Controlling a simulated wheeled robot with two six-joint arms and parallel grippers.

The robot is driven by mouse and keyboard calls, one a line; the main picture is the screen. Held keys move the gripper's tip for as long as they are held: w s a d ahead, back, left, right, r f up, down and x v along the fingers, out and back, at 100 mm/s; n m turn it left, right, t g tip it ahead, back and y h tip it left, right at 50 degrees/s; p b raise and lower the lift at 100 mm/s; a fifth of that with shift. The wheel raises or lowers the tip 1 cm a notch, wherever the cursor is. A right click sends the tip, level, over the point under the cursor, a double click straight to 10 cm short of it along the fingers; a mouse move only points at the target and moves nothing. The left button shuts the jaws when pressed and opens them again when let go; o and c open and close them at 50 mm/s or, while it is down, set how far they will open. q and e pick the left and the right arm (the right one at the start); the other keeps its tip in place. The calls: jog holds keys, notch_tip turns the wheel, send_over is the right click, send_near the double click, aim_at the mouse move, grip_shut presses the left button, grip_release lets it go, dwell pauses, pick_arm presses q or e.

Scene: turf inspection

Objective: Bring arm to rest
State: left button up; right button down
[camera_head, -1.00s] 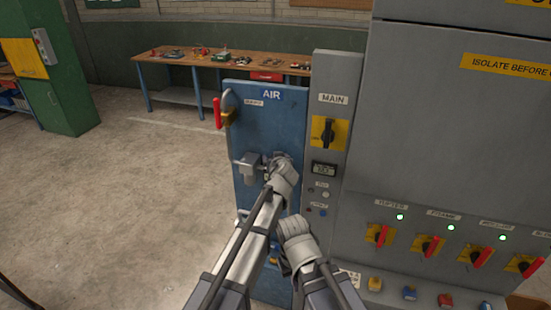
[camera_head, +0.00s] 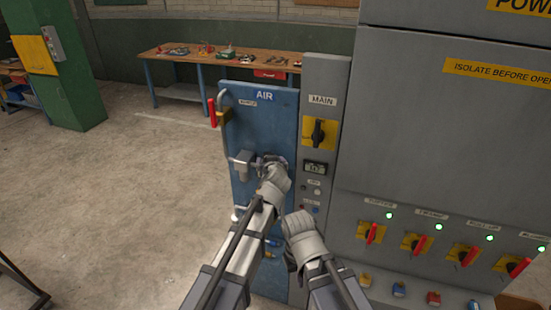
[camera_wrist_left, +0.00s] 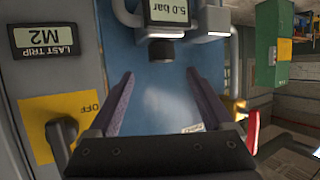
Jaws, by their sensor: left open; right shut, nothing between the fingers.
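My left gripper (camera_head: 273,174) is in front of the blue AIR panel (camera_head: 252,122), close to the grey fitting (camera_head: 243,164). In the left wrist view its two dark fingers (camera_wrist_left: 163,90) are spread, with only bare panel surface seen between them. A black knob-like end (camera_wrist_left: 161,51) and a 5.0 bar readout (camera_wrist_left: 166,12) sit just beyond the fingers. Whether the gripper touches the fitting cannot be told. My right gripper (camera_head: 302,232) is shut and empty, below and right of the left one, in front of the panel's lower right.
A grey cabinet (camera_head: 440,130) with red-handled switches (camera_head: 371,233) and lit green lamps stands close on the right. The MAIN switch (camera_head: 319,132) is on the strip beside the panel. A red handle (camera_head: 212,113) sticks out at the panel's left edge. Open floor (camera_head: 120,220) lies left.

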pick_arm(q)
jog(key=s+a+f+g+y, duration=0.1)
jog(key=s+a+f+g, duration=0.7)
jog(key=s+a, duration=0.5)
jog(key=s+f+m+g+h, duration=0.1)
jog(key=s+f+g, duration=0.15)
jog(key=s, duration=0.55)
jog(key=s+f+g+h, duration=0.1)
jog(key=s+f+g, duration=0.15)
jog(key=s, duration=0.55)
jog(key=s+d+f+m+b, duration=0.2)
jog(key=s+d+f+b, duration=0.1)
jog(key=d+f+b, duration=0.2)
jog(key=s+d+f+m+b, duration=0.2)
jog(key=d+f+b, duration=0.3)
jog(key=f+b, duration=0.5)
jog(key=shift+s+d+f+g+y+b, duration=0.25)
jog(key=shift+s+f+g+y+b, duration=0.05)
jog(key=shift+s+f, duration=0.25)
dwell(1.0)
